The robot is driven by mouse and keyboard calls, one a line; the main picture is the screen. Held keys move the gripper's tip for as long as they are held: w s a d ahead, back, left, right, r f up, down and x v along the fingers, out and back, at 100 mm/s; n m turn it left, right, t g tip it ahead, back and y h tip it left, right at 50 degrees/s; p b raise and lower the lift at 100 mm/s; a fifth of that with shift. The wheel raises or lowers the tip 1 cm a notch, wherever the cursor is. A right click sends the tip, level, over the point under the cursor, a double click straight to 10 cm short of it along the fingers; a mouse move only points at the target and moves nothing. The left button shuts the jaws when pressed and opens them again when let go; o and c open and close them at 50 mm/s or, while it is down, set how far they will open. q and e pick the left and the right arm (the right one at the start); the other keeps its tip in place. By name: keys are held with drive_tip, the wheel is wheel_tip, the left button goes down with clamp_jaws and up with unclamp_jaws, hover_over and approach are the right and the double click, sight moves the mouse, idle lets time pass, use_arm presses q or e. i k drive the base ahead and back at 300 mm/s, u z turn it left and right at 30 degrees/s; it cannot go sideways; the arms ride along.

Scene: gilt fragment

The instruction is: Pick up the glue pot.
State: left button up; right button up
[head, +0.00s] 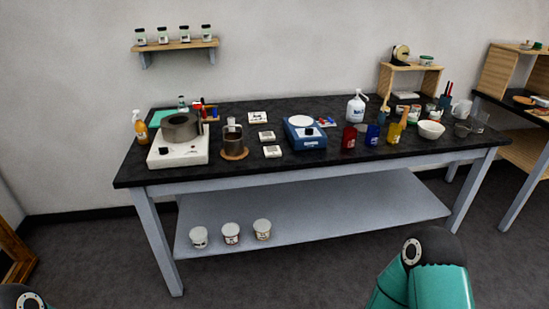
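Neither gripper is in view. Only a teal and black part of my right arm shows at the lower right and a small part of my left arm at the lower left corner.
Small white dishes (272,151) and a blue scale (306,135) stand right of the pot. A spray bottle (140,127) is at the left end. Coloured jars (372,135) and a white bowl (431,130) crowd the right. The bench's front strip is mostly clear.

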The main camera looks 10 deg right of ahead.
sight(232, 142)
drive_tip(key=k, duration=0.6)
drive_tip(key=z, duration=0.7)
drive_tip(key=i, duration=1.95)
drive_tip(key=u, duration=0.7)
